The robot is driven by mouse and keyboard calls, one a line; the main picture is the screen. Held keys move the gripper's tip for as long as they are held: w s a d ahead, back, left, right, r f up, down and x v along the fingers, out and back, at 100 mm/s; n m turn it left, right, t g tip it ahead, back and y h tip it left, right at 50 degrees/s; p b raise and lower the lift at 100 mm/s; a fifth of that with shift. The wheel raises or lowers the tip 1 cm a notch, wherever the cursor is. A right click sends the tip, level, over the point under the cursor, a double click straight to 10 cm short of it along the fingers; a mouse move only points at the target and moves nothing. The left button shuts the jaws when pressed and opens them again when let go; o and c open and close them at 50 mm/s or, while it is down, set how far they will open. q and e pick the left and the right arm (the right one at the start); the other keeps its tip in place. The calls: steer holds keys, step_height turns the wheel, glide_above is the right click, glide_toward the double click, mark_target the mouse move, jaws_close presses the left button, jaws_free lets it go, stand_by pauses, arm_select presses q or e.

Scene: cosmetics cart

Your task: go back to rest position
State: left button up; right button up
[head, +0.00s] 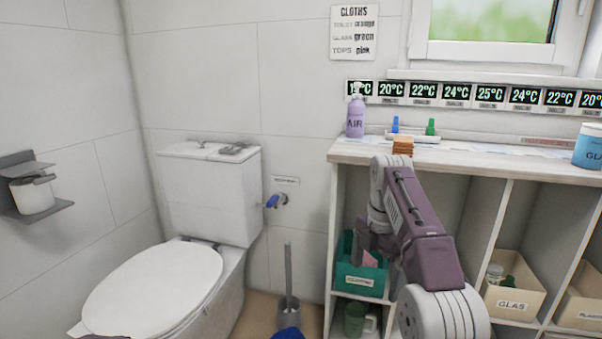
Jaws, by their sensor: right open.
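My right arm reaches in from the lower right, with its wrist bent down in front of the shelf unit (520,172). My right gripper (368,242) is open and points down, just above or at the teal bin (357,283). A pink cloth (370,259) shows in the bin beside the fingers; I cannot tell whether they touch it. My left gripper is not in view.
The toilet (160,290) stands at left, with a brush (288,300) beside it. A purple AIR bottle (355,115), orange blocks (403,146) and a blue tub (588,147) stand on the shelf top. A GLAS bin (513,301) is at right.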

steer(key=s+m+g+p, duration=0.1)
steer(key=s+m+p, duration=0.65)
steer(key=s, duration=0.35)
steer(key=s+d+f+m+p, duration=0.1)
steer(key=s+f+m+p, duration=0.1)
steer(key=s+f+m, duration=1.1)
step_height(320, 180, up, 39)
steer(key=w+m+t+p, duration=0.1)
steer(key=w+m+p, duration=0.1)
steer(key=p, duration=3.5)
steer(key=shift+w+m+t+p, duration=0.3)
steer(key=shift+m+t, duration=0.1)
steer(key=shift+m, duration=0.25)
steer(key=shift+d, duration=0.1)
